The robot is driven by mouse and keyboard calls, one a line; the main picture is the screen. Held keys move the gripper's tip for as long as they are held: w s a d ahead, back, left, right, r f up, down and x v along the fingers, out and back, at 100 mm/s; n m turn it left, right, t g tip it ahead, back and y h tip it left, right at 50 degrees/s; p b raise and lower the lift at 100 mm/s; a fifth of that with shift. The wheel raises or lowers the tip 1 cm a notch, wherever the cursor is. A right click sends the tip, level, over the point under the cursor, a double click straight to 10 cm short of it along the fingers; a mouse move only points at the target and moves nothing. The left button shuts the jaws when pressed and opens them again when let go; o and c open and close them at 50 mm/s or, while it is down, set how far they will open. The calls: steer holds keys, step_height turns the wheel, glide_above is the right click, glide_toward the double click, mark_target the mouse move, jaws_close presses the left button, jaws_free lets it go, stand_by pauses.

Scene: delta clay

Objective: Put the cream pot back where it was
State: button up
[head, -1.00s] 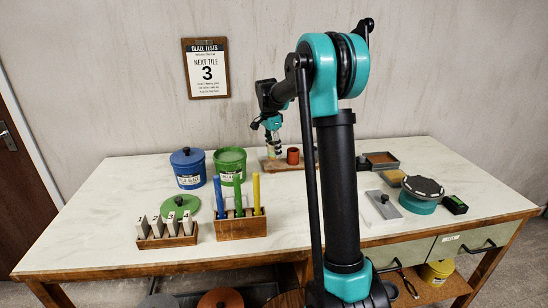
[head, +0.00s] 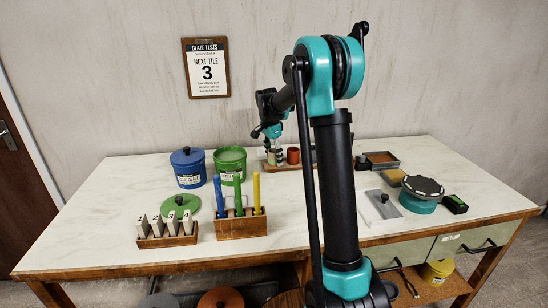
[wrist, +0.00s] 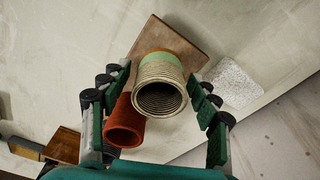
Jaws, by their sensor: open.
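The cream pot (wrist: 160,90) is ribbed and pale with a green band near its far end. In the wrist view it appears to stand on a small wooden board (wrist: 178,38), its open mouth facing the camera. My gripper (wrist: 160,92) is open, one finger on each side of the pot with visible gaps.
A pale speckled block (wrist: 234,82) lies right of the board in the wrist view. Blue (head: 188,168) and green (head: 230,160) tubs stand left of my gripper. Trays (head: 381,160) and a turntable (head: 421,196) are at the right.

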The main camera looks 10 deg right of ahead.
step_height(320, 180, up, 12)
steer(key=a, duration=0.1)
steer(key=shift+s+a, duration=0.15)
steer(key=shift+s, duration=0.1)
